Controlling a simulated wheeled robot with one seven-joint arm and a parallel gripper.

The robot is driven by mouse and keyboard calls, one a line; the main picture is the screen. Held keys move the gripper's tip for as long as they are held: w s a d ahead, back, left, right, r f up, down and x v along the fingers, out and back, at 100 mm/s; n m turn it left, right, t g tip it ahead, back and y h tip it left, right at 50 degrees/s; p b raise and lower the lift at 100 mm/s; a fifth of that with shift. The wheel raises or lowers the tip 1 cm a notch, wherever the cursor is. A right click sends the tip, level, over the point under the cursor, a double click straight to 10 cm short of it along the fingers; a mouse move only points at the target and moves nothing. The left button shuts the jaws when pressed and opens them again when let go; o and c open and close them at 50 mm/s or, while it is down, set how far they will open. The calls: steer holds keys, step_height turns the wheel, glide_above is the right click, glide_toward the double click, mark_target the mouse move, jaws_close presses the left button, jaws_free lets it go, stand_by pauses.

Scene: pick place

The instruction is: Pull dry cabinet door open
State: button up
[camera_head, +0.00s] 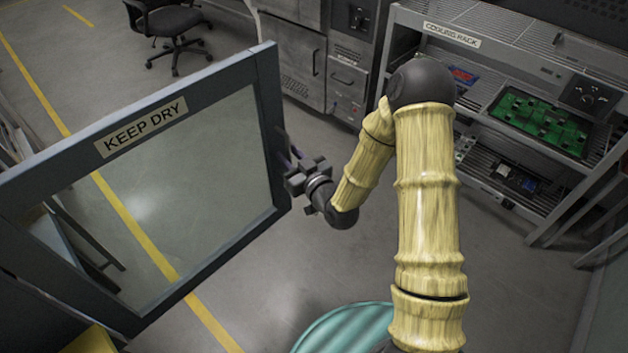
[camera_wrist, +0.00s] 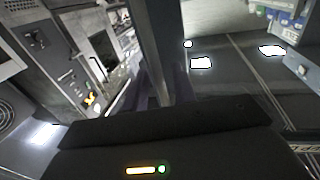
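The dry cabinet door (camera_head: 268,110) is a dark blue-grey frame around a clear glass pane, with a "KEEP DRY" label (camera_head: 141,126) on its top rail. It stands swung out at the left of the head view, with floor visible through the glass. My gripper (camera_head: 288,156) is at the door's free right edge, close beside or touching it; the fingertips are partly hidden. In the wrist view, the dark upright of the door (camera_wrist: 155,45) rises in front of my gripper (camera_wrist: 162,90). Whether the fingers close on it is unclear.
A "COOLING RACK" shelf unit (camera_head: 480,50) with green circuit boards (camera_head: 538,122) stands at the right. Grey cabinets (camera_head: 292,50) and an office chair (camera_head: 170,22) are at the back. The grey floor beyond the door, marked with a yellow line (camera_head: 130,225), is mostly clear.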

steer(key=p+v, duration=1.2)
steer(key=v, duration=0.4)
stand_by(0.6)
